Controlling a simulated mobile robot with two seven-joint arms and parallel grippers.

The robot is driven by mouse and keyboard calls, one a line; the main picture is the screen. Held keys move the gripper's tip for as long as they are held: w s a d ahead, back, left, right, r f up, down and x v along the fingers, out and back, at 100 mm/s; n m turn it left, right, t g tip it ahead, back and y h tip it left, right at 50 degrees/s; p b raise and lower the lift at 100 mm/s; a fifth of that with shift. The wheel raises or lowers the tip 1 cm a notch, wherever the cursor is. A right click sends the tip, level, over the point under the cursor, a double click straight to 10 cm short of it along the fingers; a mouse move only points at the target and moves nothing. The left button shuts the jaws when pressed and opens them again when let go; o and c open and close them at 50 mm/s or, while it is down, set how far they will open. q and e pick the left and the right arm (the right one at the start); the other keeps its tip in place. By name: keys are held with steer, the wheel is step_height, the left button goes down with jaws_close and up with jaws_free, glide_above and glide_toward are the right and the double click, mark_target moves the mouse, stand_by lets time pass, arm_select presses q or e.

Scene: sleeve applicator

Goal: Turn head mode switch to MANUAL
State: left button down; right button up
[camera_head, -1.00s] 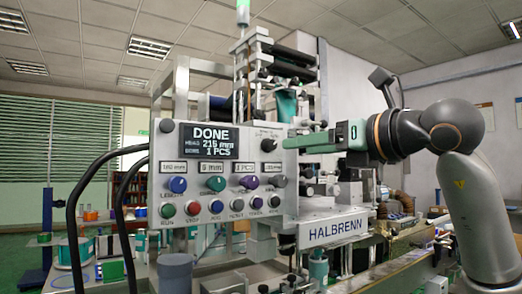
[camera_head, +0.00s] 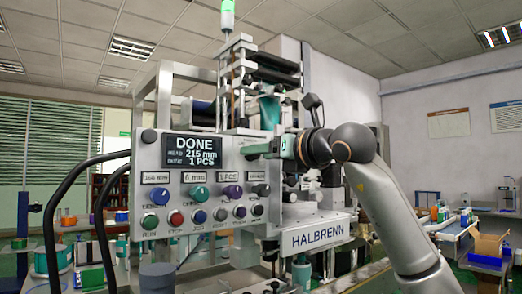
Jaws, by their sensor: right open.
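The control panel (camera_head: 152,215) of the HALBRENN machine faces me, with its display (camera_head: 195,151) reading DONE, 215 mm, 1 PCS. The head mode switch is at the panel's upper right, right of the display, and is largely hidden by my right gripper's fingers. My left gripper is not in view.
Coloured knobs and buttons, including a purple knob (camera_head: 233,192) and a red button (camera_head: 176,218), sit lower on the panel, below small readouts. Black cables (camera_head: 57,205) loop at the left. A grey cylinder (camera_head: 157,275) stands in front. A signal tower (camera_head: 227,18) glows green on top.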

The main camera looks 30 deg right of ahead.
steer(key=shift+w, duration=0.2)
jaws_close()
stand_by(0.4)
